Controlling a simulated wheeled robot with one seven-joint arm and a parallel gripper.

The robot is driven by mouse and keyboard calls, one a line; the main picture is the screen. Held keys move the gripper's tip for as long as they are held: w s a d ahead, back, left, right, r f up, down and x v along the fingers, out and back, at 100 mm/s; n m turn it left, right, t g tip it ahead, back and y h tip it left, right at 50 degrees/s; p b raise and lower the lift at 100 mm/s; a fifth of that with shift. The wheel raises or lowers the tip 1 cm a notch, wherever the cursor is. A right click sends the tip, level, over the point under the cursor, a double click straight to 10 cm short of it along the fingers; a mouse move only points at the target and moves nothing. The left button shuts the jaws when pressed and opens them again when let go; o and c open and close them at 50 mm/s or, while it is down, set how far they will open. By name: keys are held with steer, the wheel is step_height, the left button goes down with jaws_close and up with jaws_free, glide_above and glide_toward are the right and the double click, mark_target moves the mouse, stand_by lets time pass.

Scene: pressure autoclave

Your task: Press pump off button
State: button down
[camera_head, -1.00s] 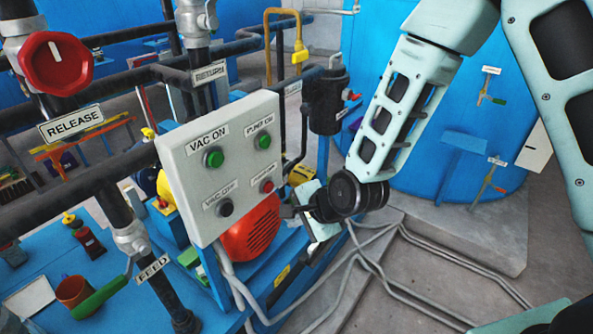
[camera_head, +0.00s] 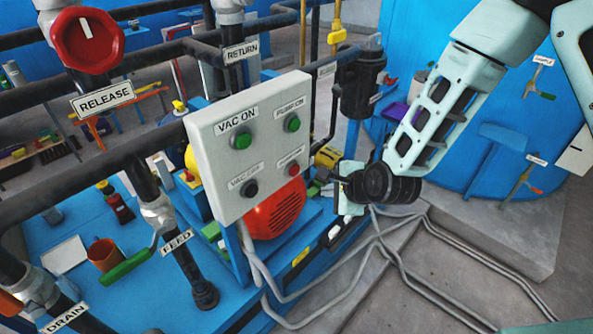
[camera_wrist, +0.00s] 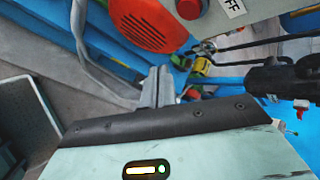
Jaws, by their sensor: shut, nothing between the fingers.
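The grey control panel (camera_head: 218,195) carries several buttons. The red pump off button (camera_head: 293,170) is at its lower right, under a small label too blurred to read in the head view. In the wrist view a red button (camera_wrist: 189,8) shows at the top edge, beside a label ending in "FF". My gripper (camera_head: 318,182) is just right of the panel's lower right edge, apart from the red button. Its fingers (camera_wrist: 158,84) are together and empty in the wrist view, below the button in the picture.
The green VAC ON button (camera_head: 242,140), green PUMP ON button (camera_head: 292,124) and black VAC OFF button (camera_head: 249,188) share the panel. A red motor (camera_head: 278,212) sits behind and below it. Grey pipes (camera_head: 405,260) run along the floor at right.

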steer(key=w+a, duration=0.4)
steer(key=a, duration=0.1)
steer(key=shift+w, duration=0.4)
stand_by(1.9)
steer(key=shift+w+a, duration=0.25)
steer(key=shift+w, duration=0.05)
steer(key=shift+w+a, duration=0.3)
steer(key=shift+a, duration=0.05)
stand_by(0.8)
steer(key=shift+s+d, duration=0.1)
stand_by(0.3)
steer(key=shift+s+d+b, duration=0.45)
steer(key=shift+s+d, duration=0.05)
steer(key=shift+s+d+b, duration=0.45)
steer(key=shift+s+d, duration=1.35)
